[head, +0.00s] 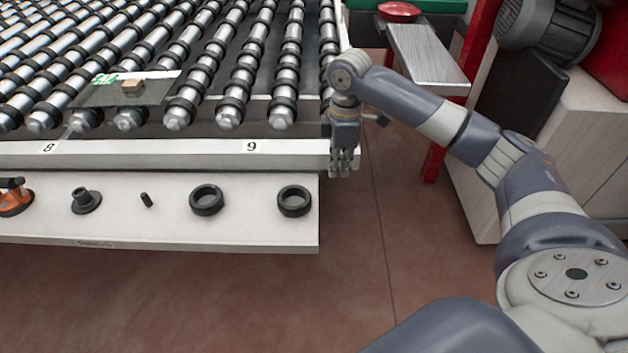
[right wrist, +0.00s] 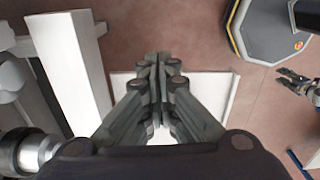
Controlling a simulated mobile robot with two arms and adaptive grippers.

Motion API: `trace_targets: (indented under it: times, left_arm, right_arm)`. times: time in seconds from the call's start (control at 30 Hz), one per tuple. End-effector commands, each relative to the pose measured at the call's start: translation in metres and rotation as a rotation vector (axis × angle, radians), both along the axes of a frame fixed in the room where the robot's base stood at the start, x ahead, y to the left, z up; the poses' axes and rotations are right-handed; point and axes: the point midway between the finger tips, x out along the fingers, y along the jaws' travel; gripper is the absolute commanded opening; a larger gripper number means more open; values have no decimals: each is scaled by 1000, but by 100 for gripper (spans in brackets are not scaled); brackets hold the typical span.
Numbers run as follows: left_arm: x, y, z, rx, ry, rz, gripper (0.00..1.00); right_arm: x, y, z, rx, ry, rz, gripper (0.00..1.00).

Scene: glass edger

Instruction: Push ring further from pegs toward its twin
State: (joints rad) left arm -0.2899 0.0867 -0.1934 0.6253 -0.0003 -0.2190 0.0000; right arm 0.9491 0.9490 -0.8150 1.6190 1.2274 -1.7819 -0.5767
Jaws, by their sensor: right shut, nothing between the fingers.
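Two black rings lie flat on the white shelf (head: 250,228) in the head view: the left ring (head: 207,200) and the right ring (head: 294,201), with a gap between them. A small black peg (head: 146,199) and a black flanged peg (head: 86,201) are left of them. My right gripper (head: 342,174) is shut and empty, pointing down just beyond the shelf's right end, right of the right ring. In the right wrist view its closed fingers (right wrist: 158,58) hide much of the shelf; no ring shows there. My left gripper (right wrist: 283,76) appears small at that view's right edge; its opening is unclear.
The roller conveyor (head: 230,85) rises behind the shelf, with a white front rail (head: 200,152) marked 8 and 9. An orange-and-black tool (head: 14,199) sits at the shelf's left. Open reddish floor (head: 350,260) lies in front and to the right.

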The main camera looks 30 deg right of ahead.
Motion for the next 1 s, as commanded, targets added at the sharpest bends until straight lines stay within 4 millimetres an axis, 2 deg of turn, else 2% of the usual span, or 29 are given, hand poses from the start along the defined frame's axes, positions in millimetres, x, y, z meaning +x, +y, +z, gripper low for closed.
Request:
trace_targets:
  times: [0.07, 0.17, 0.27, 0.43, 0.57, 0.67, 0.8, 1.0]
  left_arm:
    - [7, -1, 0, -1, -9, 0, 40]
    - [12, -2, 1, -2, -16, -2, 40]
    - [5, -5, 2, -6, -7, -4, 40]
    - [-24, -9, 2, -9, 35, -7, 40]
    - [-33, -9, 3, -9, 48, -8, 40]
    - [-30, -10, 5, -10, 43, -7, 40]
    - [-14, -10, 12, -10, 21, -6, 40]
    - [2, -9, 15, -11, -4, -2, 40]
  right_arm:
    - [-6, -3, 8, -10, 14, 20, 0]
    - [-9, -3, 3, -12, 23, 27, 0]
    - [-10, -3, -11, -11, 24, 27, 0]
    - [-10, -3, -47, -10, 23, 26, 0]
    - [-10, -3, -75, -11, 23, 25, 0]
    - [-8, 0, -91, -9, 19, 26, 0]
    - [3, 21, -87, -9, 16, 28, 0]
    - [9, 32, -88, -12, 16, 26, 0]
